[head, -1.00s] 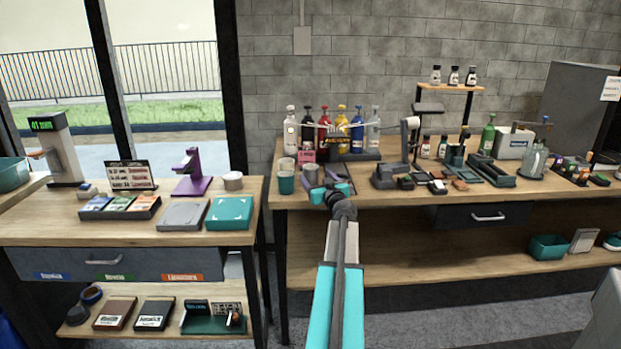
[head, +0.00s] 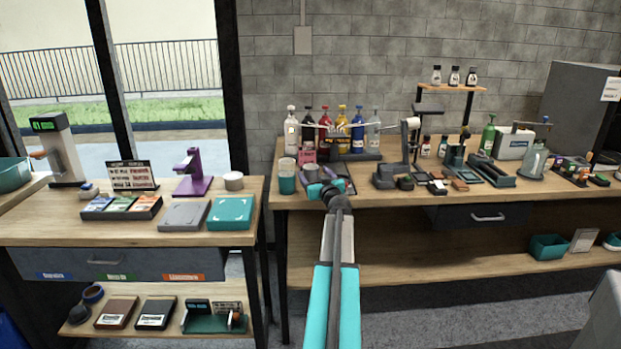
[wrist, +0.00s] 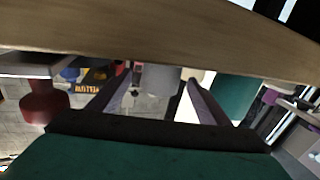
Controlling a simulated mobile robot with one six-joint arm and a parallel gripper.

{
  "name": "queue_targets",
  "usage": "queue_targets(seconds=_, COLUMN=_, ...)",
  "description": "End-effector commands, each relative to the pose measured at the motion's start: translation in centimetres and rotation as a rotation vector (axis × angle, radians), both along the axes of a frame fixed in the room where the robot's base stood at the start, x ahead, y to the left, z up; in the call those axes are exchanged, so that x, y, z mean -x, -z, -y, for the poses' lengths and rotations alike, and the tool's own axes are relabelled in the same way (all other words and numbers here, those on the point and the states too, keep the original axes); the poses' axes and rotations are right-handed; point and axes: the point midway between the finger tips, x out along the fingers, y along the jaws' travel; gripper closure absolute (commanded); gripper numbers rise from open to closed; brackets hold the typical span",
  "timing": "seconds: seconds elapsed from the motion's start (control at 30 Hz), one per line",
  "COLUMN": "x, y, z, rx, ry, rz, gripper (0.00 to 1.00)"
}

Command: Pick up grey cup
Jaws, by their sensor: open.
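The grey cup (head: 310,170) stands near the left end of the workbench in the head view, partly hidden behind my gripper (head: 322,180). In the wrist view, which is upside down, the grey cup (wrist: 160,79) shows between the two dark purple fingers of my gripper (wrist: 156,84). The fingers are apart, and nothing is clearly held. I cannot tell how deep the cup sits between them. A teal cup (head: 286,184) stands just left of the gripper. It also shows in the wrist view, right of the fingers (wrist: 236,97).
A pale cup (head: 287,165) stands behind the teal cup. Several colourful bottles (head: 342,130) stand on a rack behind. A grey device (head: 392,170) is to the right on the wooden workbench (head: 470,203). A gap separates this bench from the left table (head: 150,235).

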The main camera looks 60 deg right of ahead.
Motion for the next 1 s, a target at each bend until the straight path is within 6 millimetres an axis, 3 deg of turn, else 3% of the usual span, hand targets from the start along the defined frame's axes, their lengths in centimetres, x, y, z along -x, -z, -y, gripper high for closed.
queue_targets(seconds=0.4, x=-2.4, y=0.0, z=2.1, rx=0.000, ry=0.000, rz=0.000, gripper=0.29)
queue_targets(seconds=1.0, x=-2.3, y=0.0, z=2.1, rx=0.000, ry=0.001, rz=0.000, gripper=0.29)
